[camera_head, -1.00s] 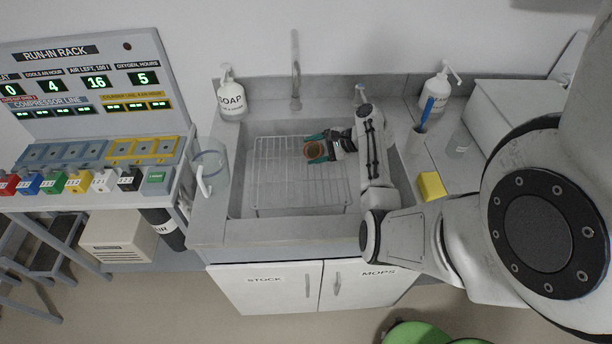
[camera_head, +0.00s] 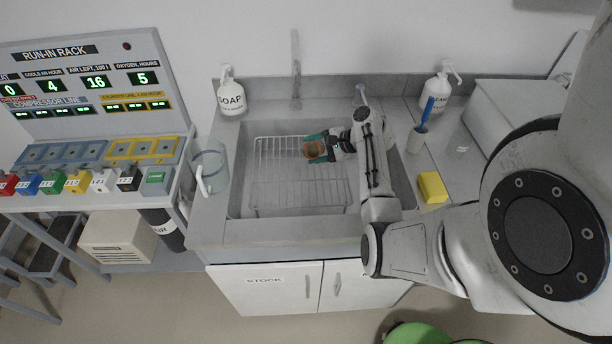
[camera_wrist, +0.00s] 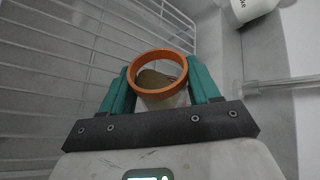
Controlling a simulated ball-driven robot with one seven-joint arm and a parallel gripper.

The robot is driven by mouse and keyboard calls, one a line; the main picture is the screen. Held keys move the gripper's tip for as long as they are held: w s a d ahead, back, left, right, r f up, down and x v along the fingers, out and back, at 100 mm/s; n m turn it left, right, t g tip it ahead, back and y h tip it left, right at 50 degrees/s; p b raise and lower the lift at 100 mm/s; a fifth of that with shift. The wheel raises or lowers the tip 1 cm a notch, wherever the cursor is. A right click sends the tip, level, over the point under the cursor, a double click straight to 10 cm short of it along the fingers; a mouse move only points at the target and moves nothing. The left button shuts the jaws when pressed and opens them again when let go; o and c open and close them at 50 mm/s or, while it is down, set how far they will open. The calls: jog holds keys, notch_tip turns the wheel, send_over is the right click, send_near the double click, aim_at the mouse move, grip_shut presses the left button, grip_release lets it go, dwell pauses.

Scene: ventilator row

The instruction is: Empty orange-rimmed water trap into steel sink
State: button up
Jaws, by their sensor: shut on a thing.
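The orange-rimmed water trap (camera_wrist: 158,72) is a small clear cup with an orange ring at its mouth. It shows in the wrist view between the two teal fingers of my gripper (camera_wrist: 160,88), which are shut on it. Something yellowish shows inside the cup, too unclear to name. In the head view the trap (camera_head: 313,150) and my gripper (camera_head: 318,146) are over the steel sink (camera_head: 240,185), above the wire rack's right part.
A wire rack (camera_head: 285,184) covers much of the basin. The tap (camera_head: 296,75) stands behind it. A soap bottle (camera_head: 231,97) and a clear jug (camera_head: 209,165) stand left. A sanitizer bottle (camera_head: 437,92), a brush cup (camera_head: 416,140) and a yellow sponge (camera_head: 432,187) stand right.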

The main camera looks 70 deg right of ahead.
jog(key=shift+a+r+n+h+b, duration=0.1)
jog(key=shift+r+n+h+b, duration=0.1)
jog(key=shift+n+h+b, duration=0.3)
dwell(0.6)
jog(key=shift+a+f+n+h+b, duration=0.2)
jog(key=shift+f+n+h+b, duration=0.3)
jog(key=shift+b, duration=1.05)
jog(key=shift+a+r+n+h+b, duration=0.15)
jog(key=shift+a+n+h+b, duration=0.25)
jog(key=shift+a+h+b, duration=0.3)
dwell(0.6)
jog(key=shift+w+a+r+n+h+b, duration=0.1)
jog(key=shift+a+r+n+h+b, duration=0.1)
jog(key=shift+n+h, duration=0.2)
jog(key=shift+a+r+n+h+b, duration=0.1)
jog(key=shift+a+n+h+b, duration=0.1)
jog(key=shift+n+h, duration=0.2)
dwell(1.8)
